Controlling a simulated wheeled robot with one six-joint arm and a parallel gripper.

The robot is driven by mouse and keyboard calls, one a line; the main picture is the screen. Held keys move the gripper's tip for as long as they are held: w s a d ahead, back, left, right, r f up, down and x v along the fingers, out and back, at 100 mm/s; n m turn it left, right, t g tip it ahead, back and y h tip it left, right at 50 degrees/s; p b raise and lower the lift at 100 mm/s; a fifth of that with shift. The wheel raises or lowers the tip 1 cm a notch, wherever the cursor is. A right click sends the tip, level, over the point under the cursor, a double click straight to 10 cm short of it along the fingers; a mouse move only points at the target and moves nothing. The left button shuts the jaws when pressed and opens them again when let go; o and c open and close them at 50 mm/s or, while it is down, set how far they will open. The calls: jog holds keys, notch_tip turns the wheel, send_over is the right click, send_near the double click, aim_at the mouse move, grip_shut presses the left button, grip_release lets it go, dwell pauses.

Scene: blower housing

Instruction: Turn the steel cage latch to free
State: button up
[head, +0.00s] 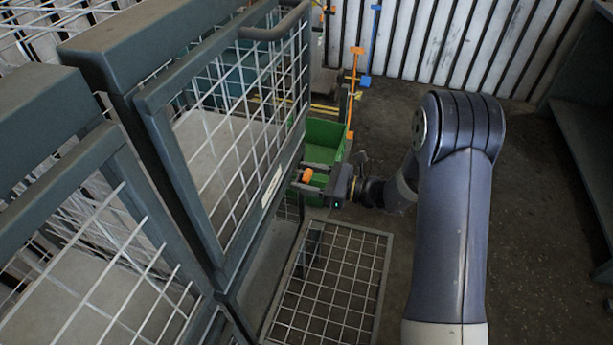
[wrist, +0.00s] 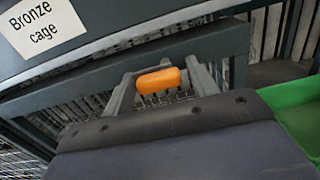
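An orange latch handle (head: 306,175) sits at the far end of the cage stack, just under the upper cage's bottom rail. In the wrist view the orange handle (wrist: 159,80) lies between the fingertips of my gripper (wrist: 162,84). The fingers are apart, one on each side, with a small gap showing; I cannot tell whether either touches it. In the head view my gripper (head: 318,188) reaches in from the right. A label on the rail above reads "Bronze cage" (wrist: 42,27). No steel cage label is readable.
A mesh panel (head: 330,285) juts out low from the cages toward my arm. The upper mesh door (head: 245,125) has a bar handle (head: 277,22). A green bin (head: 322,140) stands just behind the gripper. Floor right of my arm is clear; a shelf (head: 590,130) stands far right.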

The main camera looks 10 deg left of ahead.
jog(key=shift+o, duration=0.5)
jog(key=shift+d, duration=0.1)
jog(key=shift+d, duration=0.35)
jog(key=s+d, duration=0.1)
jog(key=d, duration=0.9)
jog(key=shift+s, duration=0.25)
jog(key=shift+a, duration=0.2)
jog(key=a, duration=0.3)
jog(key=w+a, duration=0.1)
jog(key=a, duration=0.6)
jog(key=shift+w+a, duration=0.2)
jog(key=shift+a, duration=0.05)
jog(key=shift+f+n+b, duration=0.2)
jog(key=shift+n+b, duration=0.1)
jog(key=shift+r+n, duration=0.1)
jog(key=shift+n, duration=0.3)
